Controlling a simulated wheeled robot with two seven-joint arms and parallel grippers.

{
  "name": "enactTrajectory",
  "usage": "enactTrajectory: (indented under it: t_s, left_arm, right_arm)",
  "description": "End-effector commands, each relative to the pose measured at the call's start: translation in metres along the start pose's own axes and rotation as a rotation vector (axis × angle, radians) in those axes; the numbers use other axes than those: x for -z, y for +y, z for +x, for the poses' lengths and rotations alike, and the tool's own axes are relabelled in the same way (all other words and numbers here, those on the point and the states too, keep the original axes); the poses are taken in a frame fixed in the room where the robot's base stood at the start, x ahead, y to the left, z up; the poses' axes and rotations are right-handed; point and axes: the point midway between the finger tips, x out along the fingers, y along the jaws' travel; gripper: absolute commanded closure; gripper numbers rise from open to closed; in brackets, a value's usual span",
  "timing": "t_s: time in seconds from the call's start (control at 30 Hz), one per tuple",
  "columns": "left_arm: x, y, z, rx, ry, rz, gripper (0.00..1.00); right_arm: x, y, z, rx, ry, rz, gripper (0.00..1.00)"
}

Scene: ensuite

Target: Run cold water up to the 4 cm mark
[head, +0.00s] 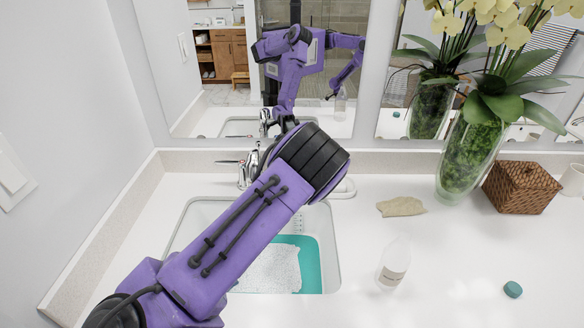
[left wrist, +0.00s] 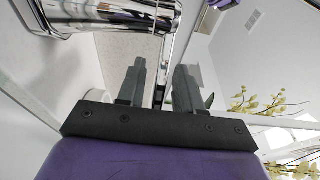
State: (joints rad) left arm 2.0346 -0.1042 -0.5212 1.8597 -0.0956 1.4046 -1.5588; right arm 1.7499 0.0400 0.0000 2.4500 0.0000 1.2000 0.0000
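The sink (head: 184,232) holds a teal patch (head: 312,262), perhaps a tub or its floor, with a pale speckled area (head: 272,268) beside it; my arm covers much of it. I cannot make out a 4 cm mark or a water level. The chrome faucet (head: 246,172) stands behind the sink, with a thin lever (head: 226,162) pointing left. In the left wrist view, chrome faucet parts (left wrist: 70,18) fill the upper left, just beyond my left gripper (left wrist: 160,85). Its two fingers are apart with nothing seen between them. The head view hides this gripper behind my arm. My right gripper is not in view.
A clear bottle (head: 394,265), a tan cloth (head: 401,207) and a teal cap (head: 513,289) lie or stand right of the sink. A wicker box (head: 520,187) and an orchid vase (head: 468,160) stand farther right. A mirror rises behind; a wall is left.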

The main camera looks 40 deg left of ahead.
Motion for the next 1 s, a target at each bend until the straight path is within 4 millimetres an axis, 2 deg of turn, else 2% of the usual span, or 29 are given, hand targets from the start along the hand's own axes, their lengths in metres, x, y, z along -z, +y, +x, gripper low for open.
enactTrajectory:
  t_s: [0.13,0.23,0.5,0.67,0.8,1.0]
  left_arm:
    - [0.000,0.002,-0.001,-0.003,0.000,0.001,0.65]
    - [0.000,0.004,-0.010,-0.005,0.000,0.002,0.65]
    - [0.001,0.005,-0.072,-0.003,0.002,0.003,0.65]
    - [0.000,0.003,-0.098,-0.002,0.000,0.001,0.65]
    - [0.000,0.001,-0.105,-0.001,0.000,0.000,0.65]
    - [0.000,0.001,-0.105,-0.002,0.000,0.000,0.65]
  right_arm:
    - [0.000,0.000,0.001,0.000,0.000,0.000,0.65]
    - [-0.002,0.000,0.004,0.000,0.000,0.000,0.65]
    - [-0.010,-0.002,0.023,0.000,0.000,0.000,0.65]
    - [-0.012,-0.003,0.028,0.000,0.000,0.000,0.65]
    - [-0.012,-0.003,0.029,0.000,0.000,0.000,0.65]
    - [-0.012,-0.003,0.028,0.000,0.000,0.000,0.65]
